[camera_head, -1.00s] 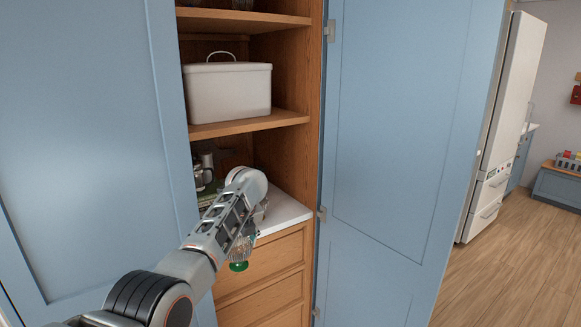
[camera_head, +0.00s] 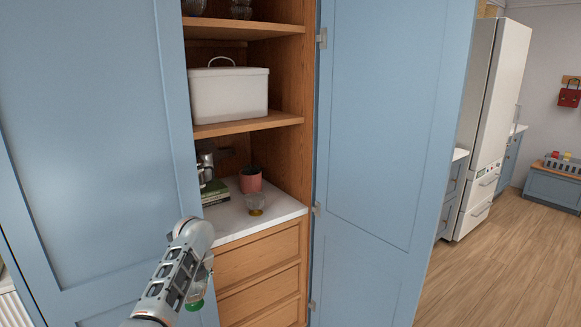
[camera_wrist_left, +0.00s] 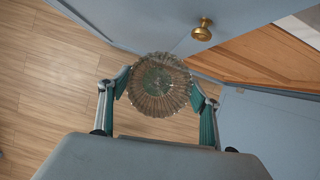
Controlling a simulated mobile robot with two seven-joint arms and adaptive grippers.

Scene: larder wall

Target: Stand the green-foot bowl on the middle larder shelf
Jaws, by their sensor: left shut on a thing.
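The green-foot bowl is clear ribbed glass. In the head view its green foot (camera_head: 195,304) shows low, beside my left gripper (camera_head: 203,284), whose fingers are mostly hidden by the wrist. In the left wrist view my left gripper (camera_wrist_left: 160,88) is shut on the bowl (camera_wrist_left: 160,78), one finger on each side. The gripper is in front of the larder drawers, below worktop height. The larder's wooden shelf (camera_head: 285,120), between the top shelf and the worktop, carries a white lidded box (camera_head: 230,97). My right gripper is not in view.
Glassware stands on the top shelf (camera_head: 255,25). Blue doors (camera_head: 385,150) flank the opening. The wooden shelf has little bare room right of the box.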

